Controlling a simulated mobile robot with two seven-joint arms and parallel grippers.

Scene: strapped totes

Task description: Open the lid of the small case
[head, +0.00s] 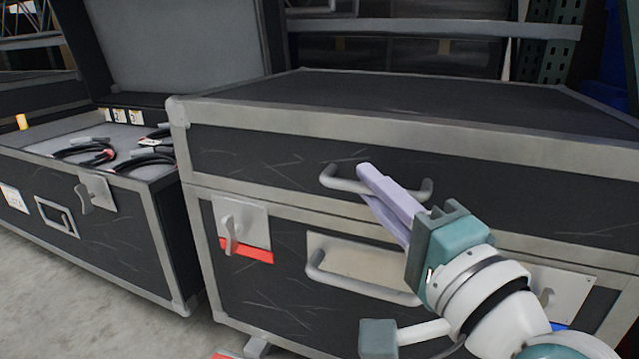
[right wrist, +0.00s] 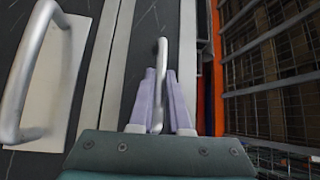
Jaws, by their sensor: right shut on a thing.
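The small case (head: 280,275) is dark with silver metal edges, and its lid (head: 260,150) is down. A metal bar handle (head: 342,181) sits on the front of the lid. My right gripper (head: 375,190) is shut on this lid handle, and the handle also shows between its lilac fingers in the right wrist view (right wrist: 159,85). A lower handle (head: 360,288) on a pale plate is on the case body below. A left latch (head: 231,228) hangs beside a red strip, and a right latch (head: 547,297) is partly behind my arm. My left gripper is not in view.
An open case (head: 90,240) with cables inside stands at the left, its lid raised. Metal shelving (head: 430,27) stands behind. The grey floor (head: 110,325) is clear at the lower left. Wire racking (right wrist: 275,80) shows at the right in the right wrist view.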

